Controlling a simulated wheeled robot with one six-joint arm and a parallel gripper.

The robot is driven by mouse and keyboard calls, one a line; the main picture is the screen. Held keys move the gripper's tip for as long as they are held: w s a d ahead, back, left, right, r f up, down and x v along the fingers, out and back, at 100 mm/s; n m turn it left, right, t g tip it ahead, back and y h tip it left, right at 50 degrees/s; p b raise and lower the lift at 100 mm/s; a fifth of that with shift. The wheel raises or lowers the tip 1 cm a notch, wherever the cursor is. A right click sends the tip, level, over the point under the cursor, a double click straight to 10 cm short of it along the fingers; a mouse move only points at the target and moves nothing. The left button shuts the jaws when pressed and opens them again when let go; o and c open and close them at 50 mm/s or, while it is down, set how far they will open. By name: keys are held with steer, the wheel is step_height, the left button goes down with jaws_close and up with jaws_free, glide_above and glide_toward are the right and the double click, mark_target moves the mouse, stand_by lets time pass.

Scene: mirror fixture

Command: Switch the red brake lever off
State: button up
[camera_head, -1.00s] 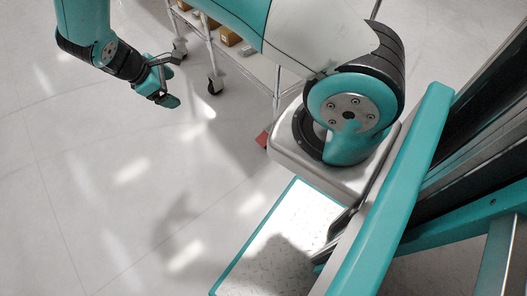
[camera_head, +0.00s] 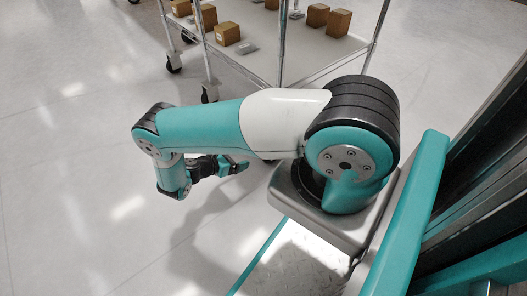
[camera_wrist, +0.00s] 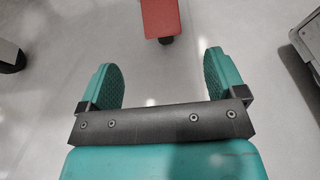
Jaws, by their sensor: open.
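The red lever (camera_wrist: 160,18) shows at the top middle of the wrist view as a flat red piece with a dark end towards me. It lies ahead of my gripper (camera_wrist: 162,70), roughly in line with the gap between the two teal fingers, and is cut off by the top edge. My gripper is open and empty, with clear floor showing between the fingers and the lever. In the head view my gripper (camera_head: 240,166) is low, below the forearm, pointing right towards the foot of the cart. I cannot make out the lever there; my arm covers that area.
A wire-post cart (camera_head: 318,52) with several brown boxes (camera_head: 227,33) on its shelf stands behind my arm. Its black casters (camera_head: 173,63) rest on the floor. A dark wheel (camera_wrist: 8,55) is at the wrist view's left edge. The floor at left is open.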

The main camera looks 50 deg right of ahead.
steer(key=b+x, duration=0.3)
steer(key=x, duration=0.9)
steer(key=shift+s+d+f, duration=0.15)
steer(key=shift+d+f, duration=0.1)
steer(key=shift+b+x, duration=0.3)
steer(key=shift+x, duration=0.45)
steer(key=shift+r, duration=0.1)
steer(key=shift+c, duration=0.2)
